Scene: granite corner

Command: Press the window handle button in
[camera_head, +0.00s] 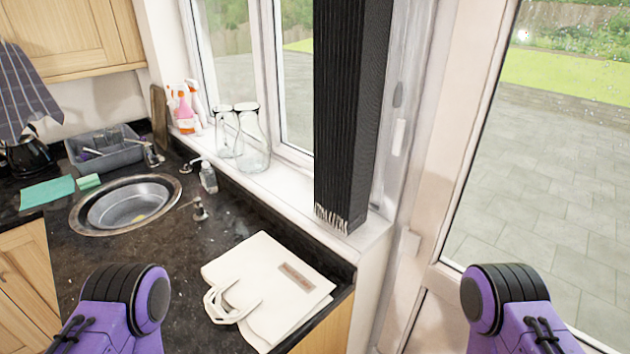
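A window handle (398,138) shows as a small white upright piece on the white window frame, just right of the black hanging blind. A greyer oblong piece (398,95) sits right above it on the same frame. A button on the handle is too small to make out, so I cannot tell whether it is in or out. Purple and black links of my two arms show at the bottom left and bottom right, well below the handle. Neither of my grippers is in view.
The black blind (350,110) hangs close to the handle's left. Glass jars (254,145) and spray bottles (184,108) stand on the white sill. A cream bag (265,285) lies on the dark worktop (160,245) near the sink (125,203). A glazed door (545,190) is at right.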

